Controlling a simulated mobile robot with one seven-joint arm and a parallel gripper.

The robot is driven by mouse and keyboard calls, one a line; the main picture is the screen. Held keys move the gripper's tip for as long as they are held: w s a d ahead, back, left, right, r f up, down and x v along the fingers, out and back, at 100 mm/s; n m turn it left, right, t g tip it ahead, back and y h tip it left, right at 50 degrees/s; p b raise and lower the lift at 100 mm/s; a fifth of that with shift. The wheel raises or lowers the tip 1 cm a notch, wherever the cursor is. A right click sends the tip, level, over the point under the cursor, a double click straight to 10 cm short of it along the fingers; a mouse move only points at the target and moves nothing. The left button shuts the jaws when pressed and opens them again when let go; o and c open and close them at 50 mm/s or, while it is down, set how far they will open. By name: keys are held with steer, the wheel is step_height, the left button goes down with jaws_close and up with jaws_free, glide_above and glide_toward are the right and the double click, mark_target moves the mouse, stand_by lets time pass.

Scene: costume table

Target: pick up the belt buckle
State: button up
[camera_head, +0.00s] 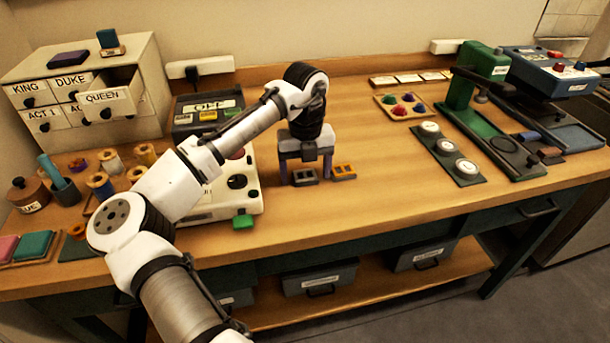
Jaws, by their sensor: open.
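A grey, buckle-like piece with square openings (304,176) lies on the wooden table near its front middle. A similar orange-yellow piece (344,172) lies just to its right; I cannot tell for certain which one is the belt buckle. My gripper (306,170) points down over the grey piece, open, with one finger on its left and one on its right. The right finger comes down between the two pieces. Whether the fingers touch the grey piece or the table is too small to tell.
Left of my gripper is a white device (240,190) with a green block (243,222) at its front. A green press (467,80) and a dark strip with round discs (450,155) stand to the right. A tray of coloured pieces (402,106) lies behind. Table between is clear.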

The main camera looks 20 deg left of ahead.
mark_target(305, 176)
steer(key=c, duration=1.1)
steer(key=shift+r, duration=0.1)
step_height(305, 176, up, 20)
steer(key=shift+s+f, duration=0.1)
